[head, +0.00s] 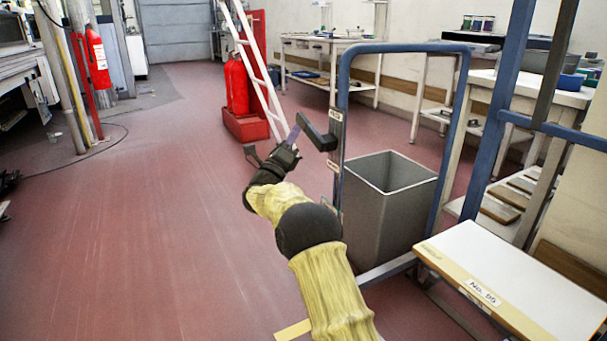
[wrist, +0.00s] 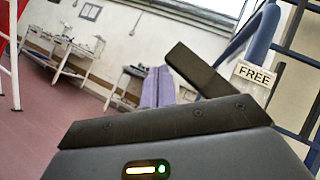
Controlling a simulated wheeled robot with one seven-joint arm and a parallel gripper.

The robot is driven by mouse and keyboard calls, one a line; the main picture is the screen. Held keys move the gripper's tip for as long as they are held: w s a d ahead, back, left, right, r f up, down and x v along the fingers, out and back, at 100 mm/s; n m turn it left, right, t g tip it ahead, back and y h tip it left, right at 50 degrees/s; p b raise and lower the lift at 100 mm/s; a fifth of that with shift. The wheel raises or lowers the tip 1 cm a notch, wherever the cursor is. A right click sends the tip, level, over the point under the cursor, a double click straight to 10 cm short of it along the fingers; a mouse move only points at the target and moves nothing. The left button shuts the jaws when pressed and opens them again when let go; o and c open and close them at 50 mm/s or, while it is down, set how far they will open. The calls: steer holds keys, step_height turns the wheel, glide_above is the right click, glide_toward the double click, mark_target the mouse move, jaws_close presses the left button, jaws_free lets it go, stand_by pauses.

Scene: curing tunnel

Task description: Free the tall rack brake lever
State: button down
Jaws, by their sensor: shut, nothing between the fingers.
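The brake lever (head: 318,132) is a dark bar on the left post of the blue tubular rack (head: 344,80). It sticks out to the left, its free end raised, near the upper plate label. My gripper (head: 296,128) is shut and empty, just left of the lever's free end. Its purple-grey fingers (wrist: 158,86) lie together in the wrist view. I cannot tell whether they touch the lever. Its lower right part is hidden by my gripper body there.
A grey bin (head: 390,200) stands within the rack frame. A white-topped bench marked "No. 95" (head: 510,280) is at front right. Red cylinders (head: 237,85) and a white ladder (head: 255,70) stand behind my gripper.

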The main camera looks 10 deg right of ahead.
steer(key=shift+s+r, duration=0.1)
steer(key=shift+r, duration=1.25)
steer(key=shift+w+f+b, duration=0.2)
steer(key=shift+f+b, duration=0.2)
steer(key=shift+b, duration=0.1)
steer(key=w+a+f+p, duration=0.3)
steer(key=a+f+p, duration=0.1)
steer(key=a+f, duration=0.4)
steer(key=shift+w+a+f, duration=0.15)
steer(key=shift+a, duration=0.15)
